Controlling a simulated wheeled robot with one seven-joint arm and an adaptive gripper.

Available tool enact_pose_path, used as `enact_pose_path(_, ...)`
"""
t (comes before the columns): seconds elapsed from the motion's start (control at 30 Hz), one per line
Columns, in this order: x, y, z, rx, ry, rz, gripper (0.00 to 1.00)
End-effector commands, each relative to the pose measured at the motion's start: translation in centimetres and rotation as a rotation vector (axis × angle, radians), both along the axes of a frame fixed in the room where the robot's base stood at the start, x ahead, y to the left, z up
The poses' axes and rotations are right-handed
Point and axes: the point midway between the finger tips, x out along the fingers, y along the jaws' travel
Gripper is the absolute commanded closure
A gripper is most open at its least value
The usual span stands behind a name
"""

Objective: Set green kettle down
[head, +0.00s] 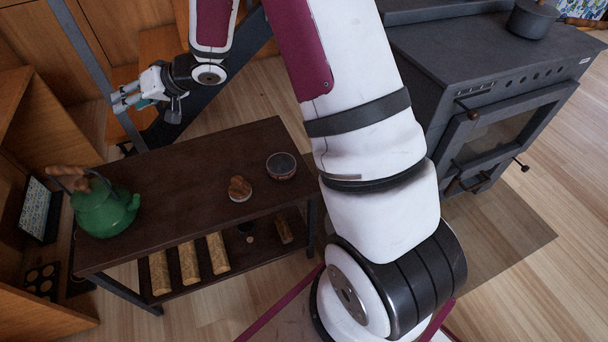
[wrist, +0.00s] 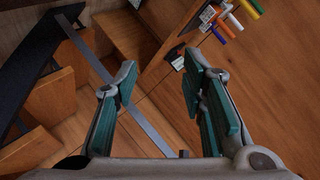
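The green kettle (head: 104,207) stands upright on the left end of the dark brown table (head: 190,170) in the head view. Its wooden handle (head: 70,171) is at the top. My gripper (head: 118,101) is beyond the table's back edge, up and to the right of the kettle and apart from it. In the wrist view my gripper (wrist: 160,105) has its two green-padded fingers spread wide with nothing between them. The kettle does not show in the wrist view.
A small bowl (head: 281,166) and a small round item with a brown top (head: 240,188) sit on the table's right half. Logs (head: 188,263) lie on its lower shelf. A dark stove (head: 480,90) with a pot (head: 532,18) stands at right. The tabletop's middle is clear.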

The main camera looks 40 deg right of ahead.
Motion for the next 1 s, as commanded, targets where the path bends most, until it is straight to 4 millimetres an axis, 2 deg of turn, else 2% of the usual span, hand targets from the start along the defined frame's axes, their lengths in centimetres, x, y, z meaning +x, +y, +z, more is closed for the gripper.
enact_pose_path(0.03, -0.1, -1.4, 2.0, -0.092, -0.026, -0.050, 0.62)
enact_pose_path(0.17, -1.5, -5.4, 5.5, -0.318, -0.036, -0.178, 0.62)
enact_pose_path(0.27, -4.1, -8.4, 8.1, -0.470, -0.010, -0.263, 0.62)
enact_pose_path(0.37, -7.7, -11.0, 10.3, -0.599, 0.045, -0.334, 0.62)
enact_pose_path(0.5, -14.5, -13.6, 12.5, -0.735, 0.163, -0.393, 0.62)
enact_pose_path(0.67, -23.8, -14.8, 13.6, -0.824, 0.339, -0.392, 0.62)
enact_pose_path(0.77, -30.0, -14.4, 13.6, -0.843, 0.456, -0.346, 0.62)
enact_pose_path(0.9, -38.7, -12.6, 13.0, -0.831, 0.605, -0.222, 0.62)
enact_pose_path(1.0, -43.8, -11.0, 12.4, -0.805, 0.682, -0.116, 0.62)
